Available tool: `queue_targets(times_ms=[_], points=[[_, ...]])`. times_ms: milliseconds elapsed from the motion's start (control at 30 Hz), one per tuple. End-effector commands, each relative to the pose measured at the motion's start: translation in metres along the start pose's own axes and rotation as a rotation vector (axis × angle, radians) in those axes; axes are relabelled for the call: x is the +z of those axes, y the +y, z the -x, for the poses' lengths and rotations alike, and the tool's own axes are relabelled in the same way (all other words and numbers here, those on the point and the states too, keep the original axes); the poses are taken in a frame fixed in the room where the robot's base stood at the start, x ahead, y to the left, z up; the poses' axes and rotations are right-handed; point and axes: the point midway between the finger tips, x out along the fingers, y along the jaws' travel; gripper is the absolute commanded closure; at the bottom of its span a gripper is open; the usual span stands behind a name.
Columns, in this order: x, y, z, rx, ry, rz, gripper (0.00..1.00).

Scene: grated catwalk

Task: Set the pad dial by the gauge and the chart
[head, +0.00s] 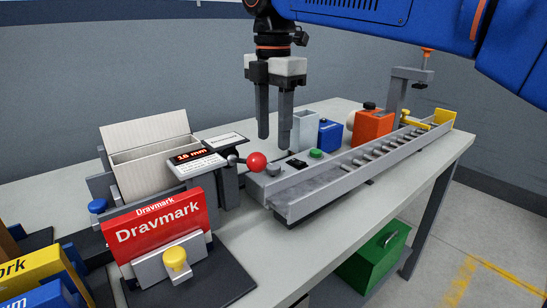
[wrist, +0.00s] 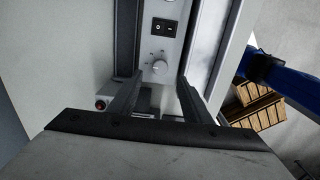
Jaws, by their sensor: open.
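The pad dial is a small round grey knob (head: 273,170) on the panel at the near end of the conveyor. In the wrist view the knob (wrist: 159,67) lies between and beyond my fingers, with marks around it. My gripper (head: 273,143) is open and empty, pointing down above the panel, apart from the knob. The gauge (head: 188,155) is a dark display with red figures that look like "16 mm"; the first digits are small. A pale plate (head: 196,167) lies below it. A white card (head: 226,141) behind may be the chart; its text is unreadable.
A red-ball lever (head: 257,161) stands close left of the knob. A black switch (wrist: 163,27) and green button (head: 316,153) are on the panel. A roller conveyor (head: 345,170) runs right. Blue (head: 330,135) and orange (head: 373,128) blocks stand behind. A red Dravmark box (head: 160,228) is front left.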

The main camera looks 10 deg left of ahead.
Motion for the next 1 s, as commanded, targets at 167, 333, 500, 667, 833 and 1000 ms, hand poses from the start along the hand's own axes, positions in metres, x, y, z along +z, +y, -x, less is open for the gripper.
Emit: queue_targets(times_ms=[167,333,500,667,833,1000], points=[[0.0,-0.001,-0.031,-0.002,0.0,0.0,0.56],[0.0,-0.001,-0.052,-0.001,0.0,0.0,0.56],[0.0,0.0,-0.064,0.0,0.0,0.0,0.56],[0.0,0.0,-0.066,0.0,0.0,0.0,0.56],[0.0,0.0,-0.066,0.0,0.0,0.0,0.56],[0.0,0.0,-0.066,0.0,0.0,0.0,0.96]])
